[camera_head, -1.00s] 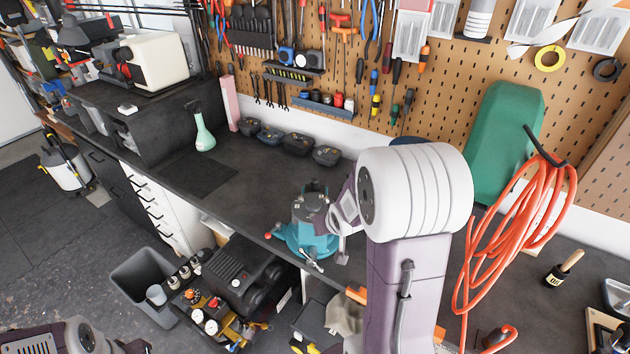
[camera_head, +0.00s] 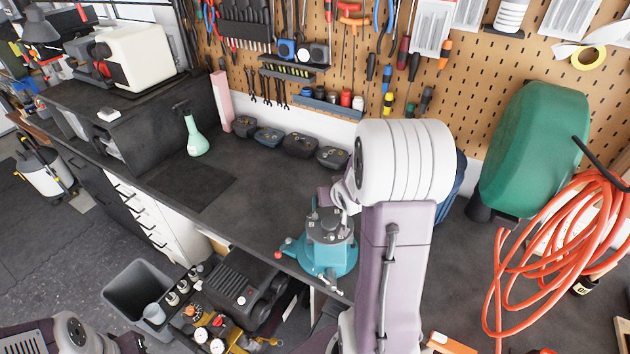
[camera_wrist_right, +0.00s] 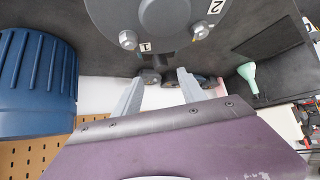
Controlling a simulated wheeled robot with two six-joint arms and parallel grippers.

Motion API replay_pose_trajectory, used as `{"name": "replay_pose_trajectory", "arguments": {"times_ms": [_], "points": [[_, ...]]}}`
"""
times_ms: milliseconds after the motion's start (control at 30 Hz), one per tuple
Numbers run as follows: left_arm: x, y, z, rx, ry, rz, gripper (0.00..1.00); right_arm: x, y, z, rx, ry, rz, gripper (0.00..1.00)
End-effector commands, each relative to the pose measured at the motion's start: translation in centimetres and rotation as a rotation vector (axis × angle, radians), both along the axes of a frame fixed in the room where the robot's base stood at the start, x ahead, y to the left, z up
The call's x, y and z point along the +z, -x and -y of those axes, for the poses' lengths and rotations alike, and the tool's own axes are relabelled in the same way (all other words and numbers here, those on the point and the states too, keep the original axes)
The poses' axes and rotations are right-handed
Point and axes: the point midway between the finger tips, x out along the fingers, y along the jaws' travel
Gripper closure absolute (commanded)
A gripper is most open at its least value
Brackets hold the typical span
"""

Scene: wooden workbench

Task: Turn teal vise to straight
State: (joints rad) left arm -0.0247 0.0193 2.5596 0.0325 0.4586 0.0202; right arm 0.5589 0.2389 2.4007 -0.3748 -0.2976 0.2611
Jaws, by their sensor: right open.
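The teal vise (camera_head: 335,262) stands at the front edge of the dark bench, with a round teal base and a grey upper body (camera_head: 328,228). In the right wrist view its grey round body (camera_wrist_right: 175,18) with bolts and labels 1 and 2 fills the top. My right arm hides part of its right side in the head view. My right gripper (camera_wrist_right: 160,98) is open, its two grey fingers apart and empty, beside the vise body. In the head view the gripper is mostly hidden by its wrist, just behind the vise. Only links of my left arm show at the lower left.
Small dark bins (camera_head: 300,145) and a green spray bottle (camera_head: 195,137) stand toward the back. A blue ribbed container (camera_wrist_right: 30,80) is near the right gripper. An orange hose (camera_head: 550,240) and a green case (camera_head: 530,150) are at right. The bench left of the vise is clear.

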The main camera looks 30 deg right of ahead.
Motion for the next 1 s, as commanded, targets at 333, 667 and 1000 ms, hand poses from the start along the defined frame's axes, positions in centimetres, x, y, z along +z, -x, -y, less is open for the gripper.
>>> {"name": "replay_pose_trajectory", "arguments": {"times_ms": [333, 667, 1000], "points": [[-0.2, 0.0, 0.0, 0.0, 0.0, -0.001, 0.64, -1.6, -1.2, 0.5, 0.0, -0.003, -0.002, 0.52], [0.8, 0.0, 0.0, 0.0, 0.0, 0.0, 0.64, -5.6, -5.1, 2.2, 0.0, -0.001, -0.003, 0.52], [0.9, 0.0, 0.0, 0.0, 0.0, 0.0, 0.64, -6.5, -5.9, 2.5, 0.0, 0.0, 0.0, 0.52]]}}
